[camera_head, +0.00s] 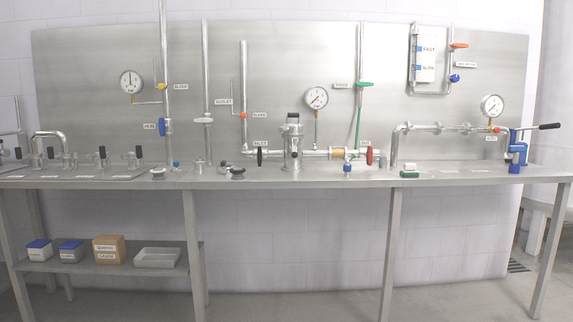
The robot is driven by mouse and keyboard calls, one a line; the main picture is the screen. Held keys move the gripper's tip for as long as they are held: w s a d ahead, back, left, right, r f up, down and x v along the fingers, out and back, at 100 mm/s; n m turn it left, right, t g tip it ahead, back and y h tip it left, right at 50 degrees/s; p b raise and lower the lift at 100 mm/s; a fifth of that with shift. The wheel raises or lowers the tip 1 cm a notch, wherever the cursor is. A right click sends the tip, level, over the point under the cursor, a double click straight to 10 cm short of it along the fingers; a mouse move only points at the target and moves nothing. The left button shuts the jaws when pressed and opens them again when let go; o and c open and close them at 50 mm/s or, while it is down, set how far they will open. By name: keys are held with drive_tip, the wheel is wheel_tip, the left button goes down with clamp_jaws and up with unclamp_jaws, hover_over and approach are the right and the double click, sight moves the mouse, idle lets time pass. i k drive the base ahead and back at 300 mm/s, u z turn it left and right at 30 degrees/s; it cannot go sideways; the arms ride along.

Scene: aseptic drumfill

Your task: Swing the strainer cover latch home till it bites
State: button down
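A steel upright body (293,150), which looks like the strainer, stands in the pipe run at the middle of the bench. A black-topped fitting (293,119) sits at its upper end, likely its cover and latch. The picture is too small to tell whether the latch is swung in or stands free. A black handle labelled as the inlet (260,156) is at its left, and a red handle (369,156) is farther right on the same run. My gripper is not in view.
The long steel bench (330,178) runs across the view. Gauges (317,98), pipes and coloured valve handles (365,84) stand before the steel back panel. A blue hand pump or clamp (517,150) is at the right end. Boxes (109,249) and a tray (157,258) sit on the lower shelf.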

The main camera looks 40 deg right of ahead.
sight(295, 155)
drive_tip(key=z, duration=0.15)
drive_tip(key=i, duration=0.9)
drive_tip(key=u, duration=0.05)
